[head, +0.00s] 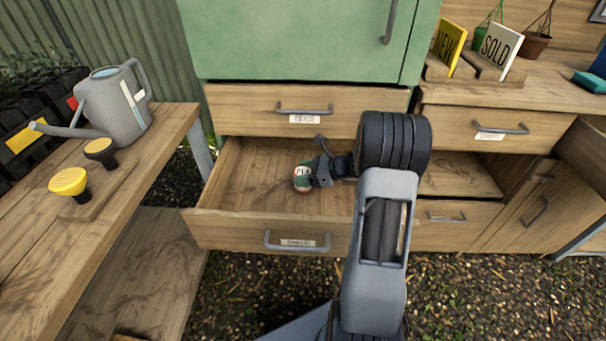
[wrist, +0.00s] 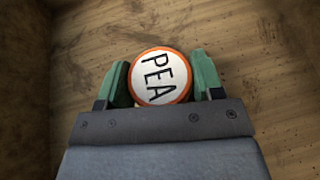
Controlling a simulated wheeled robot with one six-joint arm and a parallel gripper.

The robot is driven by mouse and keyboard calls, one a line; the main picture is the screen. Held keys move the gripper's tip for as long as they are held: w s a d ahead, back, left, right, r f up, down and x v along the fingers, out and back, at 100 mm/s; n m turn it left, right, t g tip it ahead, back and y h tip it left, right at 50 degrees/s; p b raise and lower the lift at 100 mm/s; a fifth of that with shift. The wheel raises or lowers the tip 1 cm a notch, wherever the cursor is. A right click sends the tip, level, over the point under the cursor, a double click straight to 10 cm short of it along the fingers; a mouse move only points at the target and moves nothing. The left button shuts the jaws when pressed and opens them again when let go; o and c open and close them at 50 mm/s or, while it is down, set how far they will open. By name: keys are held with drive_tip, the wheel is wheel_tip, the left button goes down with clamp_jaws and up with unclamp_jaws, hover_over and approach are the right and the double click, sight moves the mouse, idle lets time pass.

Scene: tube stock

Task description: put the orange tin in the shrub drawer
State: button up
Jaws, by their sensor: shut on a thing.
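The orange tin (head: 301,189) is small in the head view, inside the open lower drawer (head: 225,230). In the head view my gripper (head: 305,174) reaches down into the drawer. I cannot tell whether the tin touches the drawer floor. The label on the drawer front is too small to read surely.
A shut drawer (head: 245,108) lies just above the open one, under a green cabinet (head: 290,40). The drawer floor around the tin is bare.

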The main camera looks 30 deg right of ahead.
drive_tip(key=o, duration=1)
drive_tip(key=shift+f, duration=0.15)
drive_tip(key=shift+r, duration=0.3)
drive_tip(key=p+v, duration=0.3)
drive_tip(key=v, duration=0.9)
drive_tip(key=shift+s+f, duration=0.1)
drive_tip(key=shift+f, duration=0.05)
